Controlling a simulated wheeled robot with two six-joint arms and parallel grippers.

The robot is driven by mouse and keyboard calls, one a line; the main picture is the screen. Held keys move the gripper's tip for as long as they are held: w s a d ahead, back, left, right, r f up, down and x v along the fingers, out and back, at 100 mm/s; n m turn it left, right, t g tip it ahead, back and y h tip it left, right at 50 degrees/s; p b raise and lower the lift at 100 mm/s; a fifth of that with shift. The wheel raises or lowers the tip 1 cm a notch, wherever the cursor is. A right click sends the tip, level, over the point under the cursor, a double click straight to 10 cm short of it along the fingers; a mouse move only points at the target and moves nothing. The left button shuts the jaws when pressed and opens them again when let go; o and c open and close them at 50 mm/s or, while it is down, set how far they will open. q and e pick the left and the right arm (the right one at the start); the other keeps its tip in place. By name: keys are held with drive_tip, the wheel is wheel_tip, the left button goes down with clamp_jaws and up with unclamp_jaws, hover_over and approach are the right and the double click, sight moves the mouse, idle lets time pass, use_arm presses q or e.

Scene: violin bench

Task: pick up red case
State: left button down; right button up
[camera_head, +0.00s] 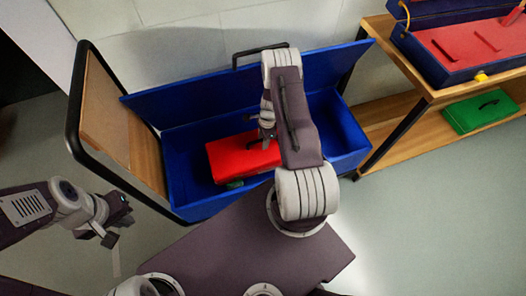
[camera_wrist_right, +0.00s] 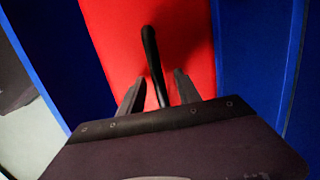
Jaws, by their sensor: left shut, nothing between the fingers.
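The red case (camera_head: 232,158) lies inside the blue open-lidded box (camera_head: 190,140). In the right wrist view the red case (camera_wrist_right: 112,40) fills the middle, with its black handle (camera_wrist_right: 150,50) standing up from it. My right gripper (camera_head: 266,140) is over the case, and my arm hides the case's right part. In the wrist view my right gripper (camera_wrist_right: 158,88) is open, with its fingers apart on either side of the handle and gaps visible. My left gripper (camera_head: 118,222) is shut and empty, over the floor left of the box.
Something green (camera_head: 235,184) shows by the red case's front edge. A wooden shelf (camera_head: 385,128) on the right holds a green case (camera_head: 480,112) below and a blue case with red lining (camera_head: 440,68) above. A black-framed wooden panel (camera_head: 105,115) stands left of the box.

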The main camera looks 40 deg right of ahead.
drive_tip(key=shift+r, duration=0.1)
drive_tip(key=shift+c, duration=0.3)
clamp_jaws()
idle(1.0)
